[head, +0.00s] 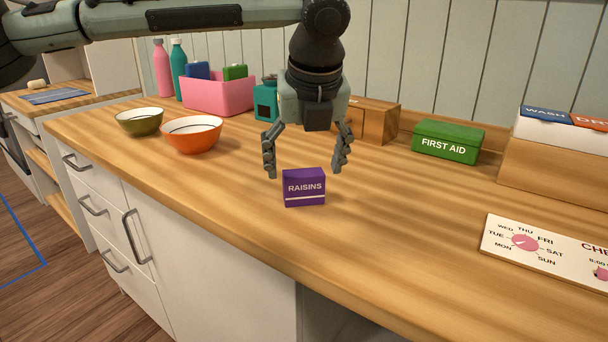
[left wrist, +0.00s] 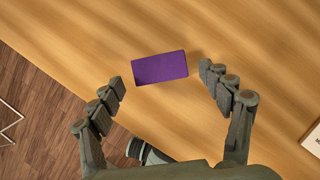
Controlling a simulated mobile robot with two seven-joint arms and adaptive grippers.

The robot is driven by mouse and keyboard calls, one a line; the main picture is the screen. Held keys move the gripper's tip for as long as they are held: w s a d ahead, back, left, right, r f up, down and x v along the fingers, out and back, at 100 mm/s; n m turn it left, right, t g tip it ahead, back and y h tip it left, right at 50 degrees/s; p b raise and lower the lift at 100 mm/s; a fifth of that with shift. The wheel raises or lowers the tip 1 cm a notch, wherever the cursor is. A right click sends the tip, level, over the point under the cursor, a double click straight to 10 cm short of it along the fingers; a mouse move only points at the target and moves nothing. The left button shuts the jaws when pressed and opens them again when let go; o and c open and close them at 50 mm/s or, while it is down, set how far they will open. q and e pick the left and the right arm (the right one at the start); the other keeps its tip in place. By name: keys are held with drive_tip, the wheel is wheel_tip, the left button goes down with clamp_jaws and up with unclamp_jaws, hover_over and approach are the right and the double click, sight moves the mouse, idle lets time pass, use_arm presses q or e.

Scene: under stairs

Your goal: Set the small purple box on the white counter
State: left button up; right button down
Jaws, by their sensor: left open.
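The small purple box (head: 304,188), labelled RAISINS, stands upright on the wooden top (head: 380,230) of a white-fronted cabinet (head: 220,270). My left gripper (head: 304,173) is above the box, pointing down, with its fingers spread apart. In the left wrist view the box (left wrist: 160,67) shows its plain purple top, in the space between and just beyond the open fingertips (left wrist: 161,76). Nothing is held. Another white-sided unit with a wooden top (head: 70,103) stands at the far left; I cannot tell which one is the white counter. My right gripper is not in view.
An orange bowl (head: 193,136) and an olive bowl (head: 139,122) stand left of the gripper. A pink bin (head: 218,95) and bottles are behind. A green first-aid box (head: 446,142), wooden boxes and a white dial board (head: 545,250) are to the right. The surface around the purple box is clear.

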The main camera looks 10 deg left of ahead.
sight(304, 175)
use_arm(q)
drive_tip(key=v, duration=0.9)
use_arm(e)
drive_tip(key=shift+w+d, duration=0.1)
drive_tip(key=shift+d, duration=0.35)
use_arm(q)
drive_tip(key=shift+f, duration=0.1)
drive_tip(key=x, duration=1.2)
drive_tip(key=shift+f, duration=0.25)
wheel_tip(304, 175, up, 3)
drive_tip(key=shift+f, duration=0.1)
drive_tip(key=shift+r, duration=0.7)
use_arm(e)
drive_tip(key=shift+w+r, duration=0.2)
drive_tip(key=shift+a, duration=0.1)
